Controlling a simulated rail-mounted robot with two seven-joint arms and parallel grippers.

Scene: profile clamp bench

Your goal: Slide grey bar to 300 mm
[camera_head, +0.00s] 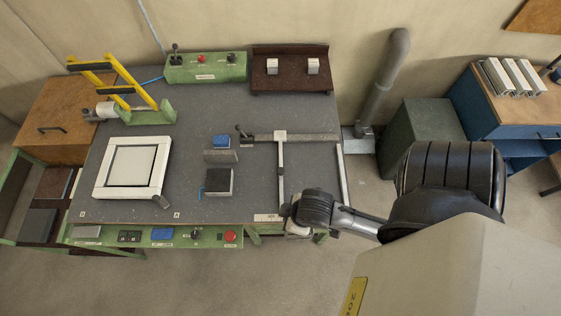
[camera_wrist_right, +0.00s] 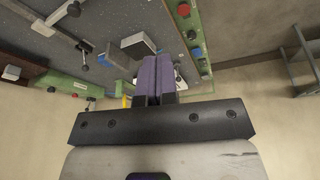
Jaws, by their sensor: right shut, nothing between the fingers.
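A long grey bar (camera_head: 300,138) lies left to right across the back right of the dark bench top. A thinner pale bar (camera_head: 281,175) runs from its light slider block (camera_head: 280,135) toward the front edge. A black-knobbed lever (camera_head: 241,132) is at the left end of the long bar. A short grey piece (camera_head: 220,156) lies left of the thin bar; I cannot tell which piece the task means. My left gripper is out of view.
A black-topped block (camera_head: 219,182) and a blue block (camera_head: 221,141) are on the bench. A white frame (camera_head: 132,167) lies at left, with a yellow-armed fixture (camera_head: 122,88) behind it. A green control box (camera_head: 205,68) and brown rack (camera_head: 290,72) line the back.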

